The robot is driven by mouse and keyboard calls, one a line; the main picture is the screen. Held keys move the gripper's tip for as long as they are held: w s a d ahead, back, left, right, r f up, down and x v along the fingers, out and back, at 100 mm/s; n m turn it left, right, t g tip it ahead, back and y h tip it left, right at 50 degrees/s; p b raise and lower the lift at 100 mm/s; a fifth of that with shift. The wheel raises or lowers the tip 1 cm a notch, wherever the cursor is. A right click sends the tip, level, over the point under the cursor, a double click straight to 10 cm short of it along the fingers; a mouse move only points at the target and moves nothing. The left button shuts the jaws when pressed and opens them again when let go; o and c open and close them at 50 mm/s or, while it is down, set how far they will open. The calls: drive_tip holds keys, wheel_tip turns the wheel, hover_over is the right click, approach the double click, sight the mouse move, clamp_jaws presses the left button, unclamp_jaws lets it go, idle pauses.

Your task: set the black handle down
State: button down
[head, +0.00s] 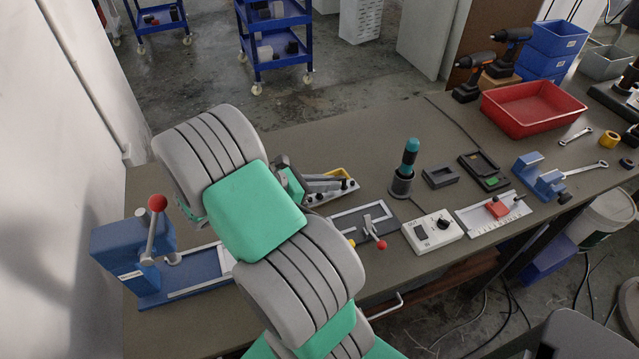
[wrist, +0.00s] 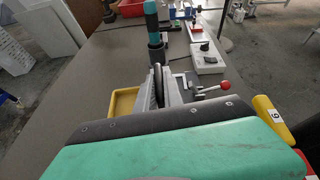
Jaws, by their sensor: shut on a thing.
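My gripper (wrist: 160,88) is low over the bench, in front of the yellow tray (wrist: 124,103). In the head view my arm covers most of it. It is shut on the black handle, of which only a narrow dark, upright part shows between the fingers in the wrist view. The rest of the handle is hidden by my gripper's body. I cannot tell whether the handle touches the bench.
A teal-topped tool (head: 408,165) stands upright in a dark holder just beyond my gripper. A clamp with a red knob (head: 382,244) and a white control box (head: 432,232) are nearby. A blue press (head: 135,255) stands left. Some bare bench lies behind.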

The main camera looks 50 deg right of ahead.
drive_tip(key=w+d+f, duration=0.2)
drive_tip(key=f, duration=0.1)
drive_tip(key=w+d+f, duration=0.3)
drive_tip(key=f, duration=0.1)
drive_tip(key=w+d+f, duration=0.2)
drive_tip(key=f, duration=0.2)
drive_tip(key=shift+w+d+f, duration=0.2)
drive_tip(key=shift+w+d, duration=0.15)
drive_tip(key=shift+f, duration=0.1)
drive_tip(key=shift+f, duration=0.15)
drive_tip(key=c, duration=1.5)
unclamp_jaws()
